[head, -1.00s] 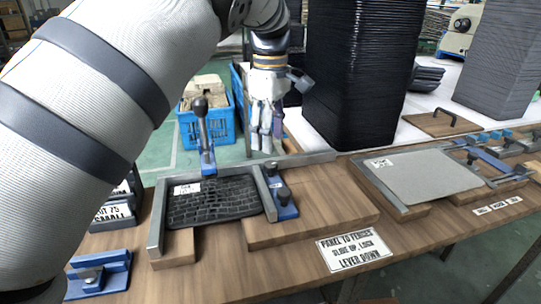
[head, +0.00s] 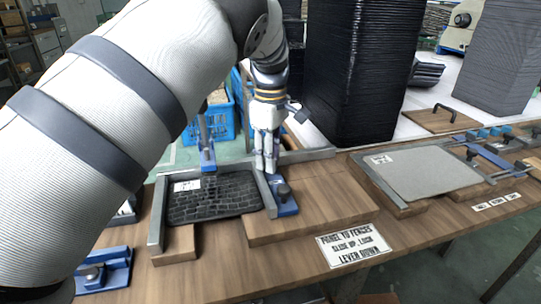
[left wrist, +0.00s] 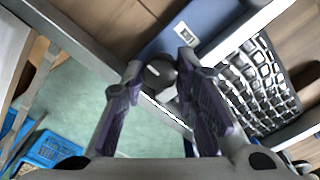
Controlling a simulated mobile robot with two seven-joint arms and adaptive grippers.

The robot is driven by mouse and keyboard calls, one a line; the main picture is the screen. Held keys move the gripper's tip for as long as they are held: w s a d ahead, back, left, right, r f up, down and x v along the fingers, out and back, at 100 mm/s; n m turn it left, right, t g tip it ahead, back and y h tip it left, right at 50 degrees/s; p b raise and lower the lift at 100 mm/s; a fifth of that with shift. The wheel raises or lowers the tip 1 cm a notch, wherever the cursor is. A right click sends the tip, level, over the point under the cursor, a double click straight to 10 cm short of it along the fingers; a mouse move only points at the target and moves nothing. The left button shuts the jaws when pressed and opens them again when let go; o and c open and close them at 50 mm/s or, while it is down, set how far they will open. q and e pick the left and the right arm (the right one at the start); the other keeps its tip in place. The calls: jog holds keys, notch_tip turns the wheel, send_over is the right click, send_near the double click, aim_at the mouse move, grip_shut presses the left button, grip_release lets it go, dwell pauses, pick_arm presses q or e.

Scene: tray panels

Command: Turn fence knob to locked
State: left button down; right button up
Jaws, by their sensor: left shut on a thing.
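The blue fence block (head: 290,209) sits at the right side of the black ribbed tray panel (head: 215,203). Its near dark knob (head: 283,191) is in plain sight. The far knob is hidden behind my left gripper (head: 267,168), which points down at the block. In the left wrist view, a dark round knob (left wrist: 160,76) stands between the fingers of my left gripper (left wrist: 161,68), and they are shut on it. A white label (left wrist: 187,32) on the blue block shows there; its marking is too small to read. My right gripper is not in view.
A lever clamp with a blue base (head: 207,158) stands at the panel's back edge. Metal fence bars (head: 157,222) flank the panel. A tall black stack (head: 365,75) rises behind the bench. A grey panel fixture (head: 430,175) lies to the right. The wooden board between (head: 325,205) is clear.

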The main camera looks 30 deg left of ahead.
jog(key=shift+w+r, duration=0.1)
pick_arm(q)
jog(key=m+p, duration=0.1)
jog(key=m, duration=0.2)
jog(key=shift+r+m, duration=0.1)
jog(key=shift+m, duration=0.2)
jog(key=m, duration=0.4)
jog(key=shift+m, duration=0.3)
jog(key=m, duration=0.4)
jog(key=shift+p, duration=0.35)
jog(key=shift+m, duration=2.8)
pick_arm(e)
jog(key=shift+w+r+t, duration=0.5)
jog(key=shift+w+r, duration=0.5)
pick_arm(q)
jog(key=shift+f, duration=0.2)
jog(key=c, duration=1.2)
grip_release()
jog(key=shift+c, duration=0.2)
